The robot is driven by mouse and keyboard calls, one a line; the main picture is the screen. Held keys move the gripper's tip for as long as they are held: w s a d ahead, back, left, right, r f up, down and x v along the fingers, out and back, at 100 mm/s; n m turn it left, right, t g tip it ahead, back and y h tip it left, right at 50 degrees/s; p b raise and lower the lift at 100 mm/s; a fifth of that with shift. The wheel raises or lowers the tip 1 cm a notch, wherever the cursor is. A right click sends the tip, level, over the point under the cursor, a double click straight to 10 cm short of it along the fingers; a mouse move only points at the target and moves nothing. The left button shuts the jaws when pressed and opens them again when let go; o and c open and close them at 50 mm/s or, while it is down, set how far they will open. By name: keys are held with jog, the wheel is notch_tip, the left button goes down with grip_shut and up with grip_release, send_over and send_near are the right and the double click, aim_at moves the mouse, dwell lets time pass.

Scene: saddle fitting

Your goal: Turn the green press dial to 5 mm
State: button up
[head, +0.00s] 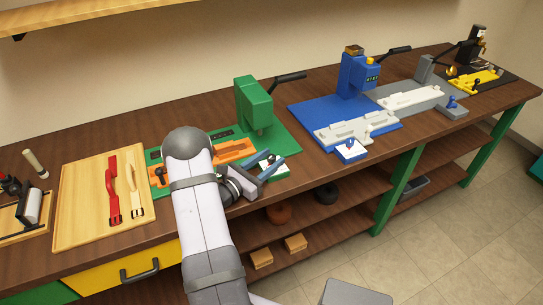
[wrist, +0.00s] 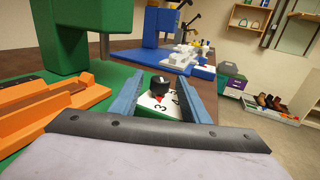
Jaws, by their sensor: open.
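The green press (head: 254,104) stands on a green base at mid bench; its column and base also show in the wrist view (wrist: 66,38). Its dial is a dark knob (wrist: 159,83) on a white numbered plate (wrist: 150,103) at the base's front right corner. A red mark shows at the knob's near side, close to the number 3; a 4 shows to its right. My gripper (wrist: 160,72) is open, with one blue-grey finger on each side of the knob. I cannot tell whether either finger touches it. In the head view, my gripper (head: 267,161) hides the knob and part of the plate.
An orange fixture (head: 232,151) lies on the green base, left of my gripper. A blue press (head: 357,76) with its own white dial plate stands to the right. A wooden board (head: 78,205) with red and cream straps lies left. The bench's front edge is close to my gripper.

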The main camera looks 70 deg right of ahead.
jog(key=shift+s+d, duration=0.2)
jog(key=shift+d, duration=0.35)
jog(key=c, duration=1.1)
jog(key=shift+o, duration=0.2)
